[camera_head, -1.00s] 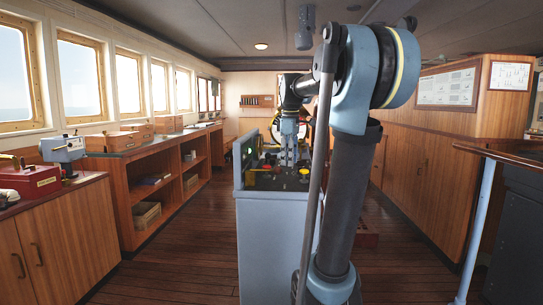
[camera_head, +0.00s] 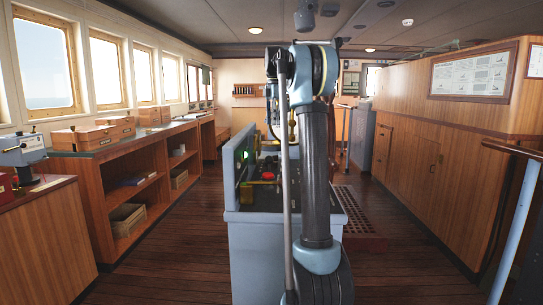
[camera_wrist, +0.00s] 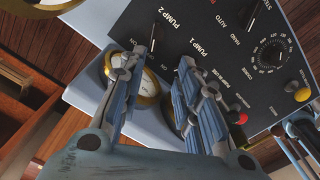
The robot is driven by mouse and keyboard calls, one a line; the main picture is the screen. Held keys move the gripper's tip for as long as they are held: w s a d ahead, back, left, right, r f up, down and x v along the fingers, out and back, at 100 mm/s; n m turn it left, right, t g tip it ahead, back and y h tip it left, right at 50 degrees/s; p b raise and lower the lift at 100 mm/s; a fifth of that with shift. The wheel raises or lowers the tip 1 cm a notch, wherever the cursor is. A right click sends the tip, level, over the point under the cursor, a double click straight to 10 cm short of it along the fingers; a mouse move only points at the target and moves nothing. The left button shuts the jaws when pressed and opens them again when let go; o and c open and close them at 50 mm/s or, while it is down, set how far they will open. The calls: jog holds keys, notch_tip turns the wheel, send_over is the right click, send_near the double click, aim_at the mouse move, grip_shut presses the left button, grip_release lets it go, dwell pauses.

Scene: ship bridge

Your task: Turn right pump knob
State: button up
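The dark pump panel (camera_wrist: 225,60) fills the upper right of the wrist view, turned at an angle, with the labels PUMP 2 and PUMP 1. My gripper (camera_wrist: 168,58) is open over the panel's edge, its two fingers apart with nothing between them. The left finger is by the PUMP 2 label and the right finger by PUMP 1. In the head view the grey-blue console (camera_head: 262,250) stands ahead, and my arm hides the gripper and part of the console top.
A black dial (camera_wrist: 272,55), a yellow button (camera_wrist: 303,94) and a red button (camera_wrist: 240,117) sit on the panel. A brass-rimmed gauge (camera_wrist: 146,90) is behind the left finger.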

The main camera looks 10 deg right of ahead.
jog(key=f, duration=0.5)
jog(key=w+f, duration=0.1)
jog(key=f, duration=1.1)
jog(key=shift+w+f, duration=0.1)
jog(key=shift+w, duration=0.05)
grip_shut()
